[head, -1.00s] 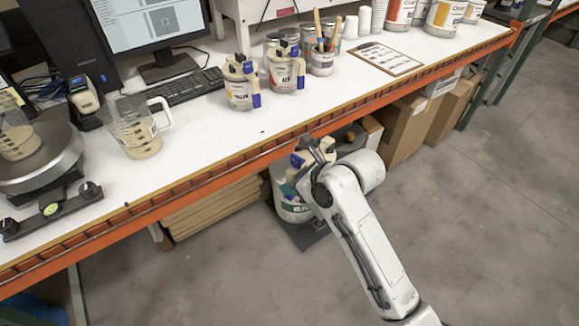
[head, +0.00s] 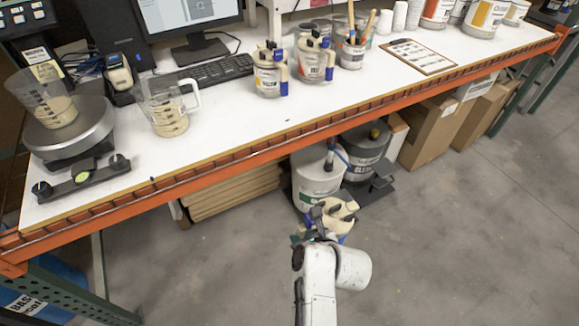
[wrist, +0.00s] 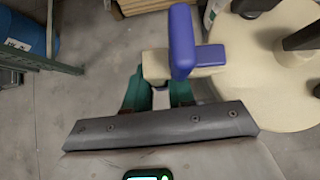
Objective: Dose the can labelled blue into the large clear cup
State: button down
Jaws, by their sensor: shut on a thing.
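My gripper (head: 312,226) is shut on a can with a beige lid (head: 341,212), off the front of the bench. The wrist view shows its green fingers (wrist: 158,92) at the beige and blue lever (wrist: 181,42) beside the round lid (wrist: 268,75). The held can's label is hidden. A clear cup (head: 45,102) with beige contents stands on the scale at the left. A clear jug (head: 166,110) with a handle and beige contents stands on the bench to its right. Two more lidded cans, one (head: 268,76) left of the other (head: 312,64), stand near the keyboard.
The scale (head: 70,135) has a bar in front of it. The bench edge (head: 230,170) is orange. Pails, one white (head: 316,180) and one dark (head: 365,155), stand on the floor by the bench. The middle of the bench top and the near floor are clear.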

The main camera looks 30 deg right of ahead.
aim_at(40, 88)
jog(key=u, duration=0.75)
jog(key=i+l+u, duration=0.1)
jog(key=u, duration=0.35)
jog(key=i+l+u, duration=0.1)
jog(key=u, duration=0.3)
jog(key=l+u, duration=0.2)
jog(key=u, duration=0.25)
jog(key=i+l+u, duration=0.1)
jog(key=l+u, duration=0.3)
jog(key=l, duration=0.45)
jog(key=l+u, duration=0.35)
jog(key=l, duration=1.2)
